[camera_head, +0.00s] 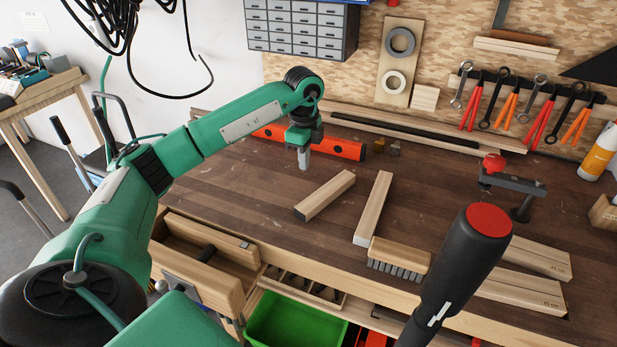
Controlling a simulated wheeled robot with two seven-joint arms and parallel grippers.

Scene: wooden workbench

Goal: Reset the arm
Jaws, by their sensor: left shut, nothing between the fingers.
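My left arm, green with black joints, reaches from the lower left over the wooden workbench (225,200). My left gripper (304,163) points down over the back part of the bench top. Its fingers are shut with nothing between them. An orange-red level (345,148) lies behind it, partly hidden by the gripper. One wooden block (325,195) with a dark end lies just in front and to the right of the fingertips, apart from them as far as I can tell. My right gripper is not in view.
A long wooden block (374,208), a brush (399,260) and a red-knobbed clamp (512,185) lie on the bench. A large black handle with a red end (488,221) blocks the near right. An open drawer (210,248) and green bin (295,325) sit at the front.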

